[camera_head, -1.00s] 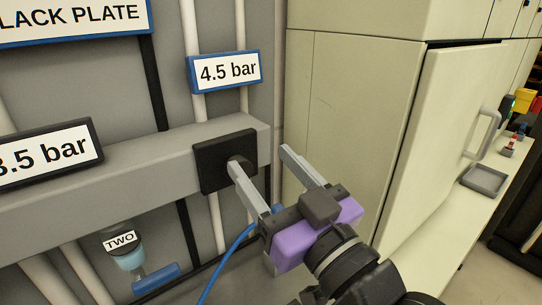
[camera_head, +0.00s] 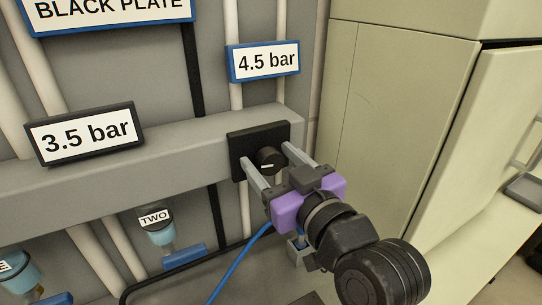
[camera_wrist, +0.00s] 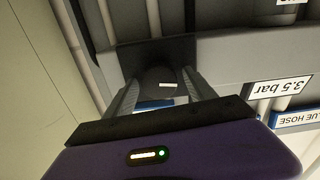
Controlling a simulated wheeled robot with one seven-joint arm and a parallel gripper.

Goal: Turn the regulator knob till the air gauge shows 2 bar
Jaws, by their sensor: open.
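The regulator knob (camera_head: 267,159) is round and black with a white mark, on a black square plate (camera_head: 240,140) fixed to the grey rail. My gripper (camera_head: 266,155) is open, with one finger on each side of the knob in the head view. In the wrist view the knob (camera_wrist: 160,80) also shows between the two fingers (camera_wrist: 160,95). I cannot tell whether either finger touches it. A black-framed display (camera_head: 86,133) left on the rail reads 3.5 bar. A blue-framed sign (camera_head: 263,61) above the knob reads 4.5 bar.
A BLACK PLATE sign (camera_head: 110,10) is at the top left. Below the rail hang a cup labelled TWO (camera_head: 155,222) and a blue hose (camera_head: 238,262). A beige cabinet (camera_head: 400,110) stands close on the right.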

